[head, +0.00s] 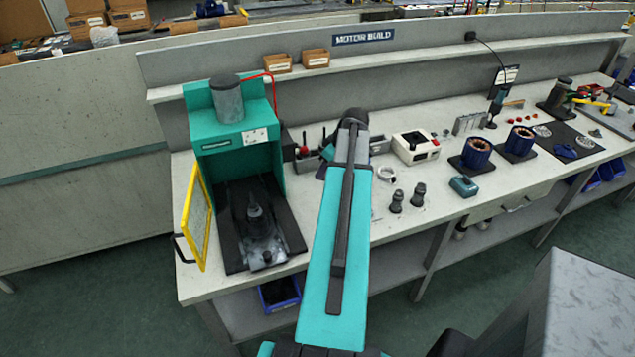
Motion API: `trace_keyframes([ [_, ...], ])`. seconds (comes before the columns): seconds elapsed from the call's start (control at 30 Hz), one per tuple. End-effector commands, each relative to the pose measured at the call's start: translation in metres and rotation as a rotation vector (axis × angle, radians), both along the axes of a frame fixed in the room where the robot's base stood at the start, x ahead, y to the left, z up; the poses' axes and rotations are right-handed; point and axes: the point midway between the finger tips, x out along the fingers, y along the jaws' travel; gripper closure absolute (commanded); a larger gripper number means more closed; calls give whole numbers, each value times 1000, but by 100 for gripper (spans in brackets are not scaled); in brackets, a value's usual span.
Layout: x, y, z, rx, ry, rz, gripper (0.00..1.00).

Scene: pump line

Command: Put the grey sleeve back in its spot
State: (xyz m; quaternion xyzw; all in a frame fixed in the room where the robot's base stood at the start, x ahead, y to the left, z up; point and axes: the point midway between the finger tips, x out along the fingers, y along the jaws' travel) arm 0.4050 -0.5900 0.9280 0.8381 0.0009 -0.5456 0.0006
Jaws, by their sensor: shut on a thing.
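My teal arm reaches up the middle of the head view and over the bench. Its far end is a dark grey joint at the bench's back. My gripper's fingers and anything between them are hidden behind the arm. I cannot make out a loose grey sleeve. Two dark grey upright parts (397,201) stand on the bench just right of the arm. A pale ring-shaped part (386,174) lies behind them. The sleeve's spot cannot be told from this view, and the arm covers part of the bench.
A teal press (235,150) with an open yellow-framed guard (195,215) stands left. A shelf with two cardboard boxes (316,58) runs behind.

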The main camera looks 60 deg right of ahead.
Motion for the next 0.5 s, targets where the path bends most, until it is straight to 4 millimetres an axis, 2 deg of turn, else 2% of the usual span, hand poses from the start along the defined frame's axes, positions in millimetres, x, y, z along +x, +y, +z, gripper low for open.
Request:
trace_keyframes([
  [0.03,1,1,-13,0,0,2,95],
  [0.2,4,4,-28,0,0,7,95],
  [0.5,7,6,-31,0,0,12,95],
])
